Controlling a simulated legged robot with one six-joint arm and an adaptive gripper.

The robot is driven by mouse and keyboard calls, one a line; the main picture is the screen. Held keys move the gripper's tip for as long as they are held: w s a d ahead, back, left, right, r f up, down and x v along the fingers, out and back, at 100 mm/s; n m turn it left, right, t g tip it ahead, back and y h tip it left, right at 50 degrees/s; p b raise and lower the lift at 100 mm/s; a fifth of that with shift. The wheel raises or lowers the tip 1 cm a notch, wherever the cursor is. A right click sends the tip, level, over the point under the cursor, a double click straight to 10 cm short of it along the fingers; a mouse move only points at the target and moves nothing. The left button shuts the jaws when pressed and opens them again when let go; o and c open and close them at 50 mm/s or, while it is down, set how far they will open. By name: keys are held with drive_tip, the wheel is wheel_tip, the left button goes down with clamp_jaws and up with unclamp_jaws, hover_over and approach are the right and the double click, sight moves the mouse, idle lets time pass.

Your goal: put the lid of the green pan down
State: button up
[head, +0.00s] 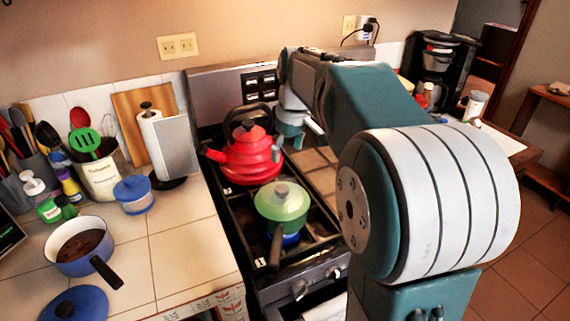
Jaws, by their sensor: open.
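The green pan (284,220) stands on the front of the stove, its dark handle pointing toward the front edge. Its green lid (270,201) with a grey knob sits on top of it. My gripper (296,141) is above the back of the stove, right of the red kettle and behind the green pan. Its fingers are spread and I see nothing between them. It is apart from the lid. My arm hides part of the stove's right side.
A red kettle (245,158) stands on the back of the stove. The tiles (190,250) left of the stove are clear.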

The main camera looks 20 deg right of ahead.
drive_tip(key=s+a+f+m+t, duration=0.2)
drive_tip(key=s+a, duration=0.3)
drive_tip(key=s, duration=0.6)
drive_tip(key=s+a+f+m+t, duration=0.2)
drive_tip(key=s+a, duration=0.3)
drive_tip(key=s, duration=0.6)
drive_tip(key=shift+s+a+h, duration=0.3)
drive_tip(key=shift+s, duration=0.05)
